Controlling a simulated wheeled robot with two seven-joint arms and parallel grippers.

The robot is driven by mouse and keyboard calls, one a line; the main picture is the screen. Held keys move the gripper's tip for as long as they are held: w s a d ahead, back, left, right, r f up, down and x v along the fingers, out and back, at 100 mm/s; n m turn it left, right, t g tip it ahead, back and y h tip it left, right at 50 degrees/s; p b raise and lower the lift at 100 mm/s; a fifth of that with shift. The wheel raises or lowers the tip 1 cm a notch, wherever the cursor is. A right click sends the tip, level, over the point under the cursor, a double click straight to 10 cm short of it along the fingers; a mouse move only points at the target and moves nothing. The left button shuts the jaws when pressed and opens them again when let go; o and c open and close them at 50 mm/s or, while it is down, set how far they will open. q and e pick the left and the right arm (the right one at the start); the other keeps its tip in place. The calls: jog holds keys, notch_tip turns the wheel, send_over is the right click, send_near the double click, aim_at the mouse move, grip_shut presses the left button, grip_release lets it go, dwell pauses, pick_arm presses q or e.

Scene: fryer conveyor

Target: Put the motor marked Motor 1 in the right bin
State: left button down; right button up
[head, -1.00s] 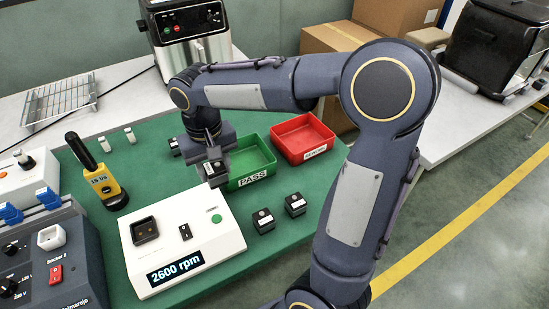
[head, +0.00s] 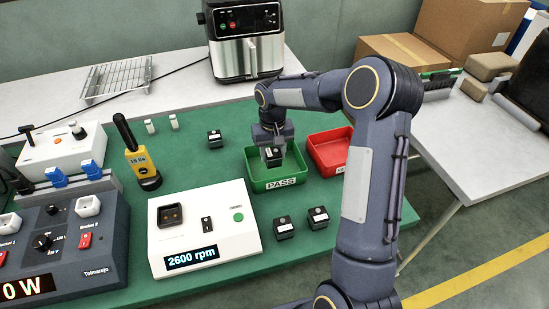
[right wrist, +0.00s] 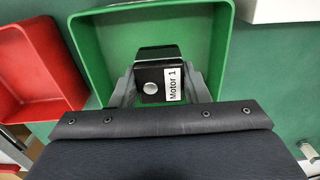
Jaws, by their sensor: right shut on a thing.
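My right gripper (head: 272,150) is shut on a small black motor (head: 273,158), held over the green bin marked PASS (head: 292,184). In the right wrist view, the motor (right wrist: 155,80) carries the label "Motor 1" and sits between the fingers (right wrist: 158,88), with the green bin (right wrist: 88,45) below and around it. How high it is above the bin floor is hard to tell. The red bin (head: 322,138) stands to the right of the green one, partly hidden by my right arm. It also shows in the right wrist view (right wrist: 40,60). My left gripper is not in view.
Two more black motors (head: 284,227) (head: 318,217) stand in front of the green bin, and another (head: 214,139) stands behind left. A white tester (head: 205,225) reads 2600 rpm. A yellow handheld tool (head: 140,165) stands left. An air fryer (head: 245,40) is behind.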

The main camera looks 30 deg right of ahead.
aim_at(274, 160)
jog(key=shift+w+d+f, duration=0.2)
jog(key=shift+d+f, duration=0.1)
jog(key=shift+f, duration=0.05)
jog(key=shift+w+d+f, duration=0.15)
jog(key=shift+f, duration=1.75)
jog(key=o, duration=1.3)
